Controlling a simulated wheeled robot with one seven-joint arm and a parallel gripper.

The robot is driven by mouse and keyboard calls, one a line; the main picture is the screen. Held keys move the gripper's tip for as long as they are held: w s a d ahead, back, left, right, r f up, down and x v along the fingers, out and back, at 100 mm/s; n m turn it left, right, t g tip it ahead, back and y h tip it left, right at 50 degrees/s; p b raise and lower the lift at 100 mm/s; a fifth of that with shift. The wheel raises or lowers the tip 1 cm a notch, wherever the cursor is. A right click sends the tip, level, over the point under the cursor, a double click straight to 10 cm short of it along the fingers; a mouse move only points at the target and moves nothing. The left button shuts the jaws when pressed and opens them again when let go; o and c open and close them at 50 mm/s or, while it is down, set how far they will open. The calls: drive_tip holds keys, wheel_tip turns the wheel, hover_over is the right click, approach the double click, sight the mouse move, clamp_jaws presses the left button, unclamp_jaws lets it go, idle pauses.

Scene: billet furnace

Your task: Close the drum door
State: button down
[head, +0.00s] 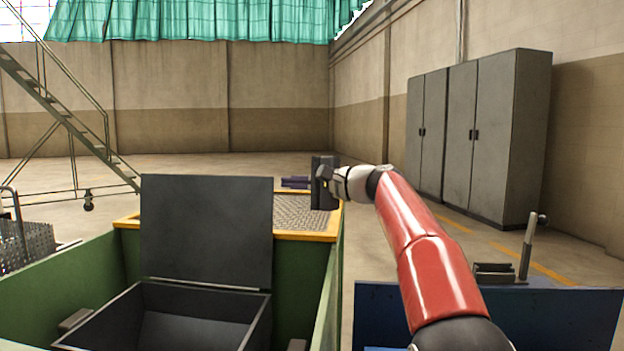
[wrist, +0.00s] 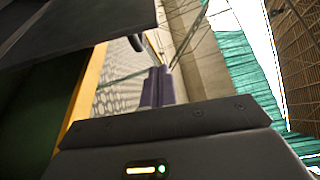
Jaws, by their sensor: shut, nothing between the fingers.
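The drum door is a flat dark grey panel (head: 207,230). It stands open and nearly upright at the back edge of an open dark box, the drum (head: 262,325), inside a green housing. The dark panel at the upper left of the wrist view (wrist: 85,28) looks like the same door. My gripper (head: 288,182) is to the right of and beyond the door, above the metal grating. I see no contact with the door.
A yellow-edged grating (head: 305,212) lies behind the door. The green housing wall (head: 60,285) surrounds the drum. A blue unit with an upright lever (head: 527,250) is at the right. Grey cabinets (head: 478,140) stand behind, and a metal staircase (head: 70,115) stands left.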

drive_tip(key=shift+s+a+r+b, duration=0.15)
drive_tip(key=shift+s+a+b, duration=0.25)
drive_tip(key=shift+s, duration=0.45)
drive_tip(key=shift+s+a+r+b, duration=0.1)
drive_tip(key=shift+s+a+b, duration=0.15)
drive_tip(key=shift+s+a, duration=0.4)
drive_tip(key=shift+s+d, duration=0.15)
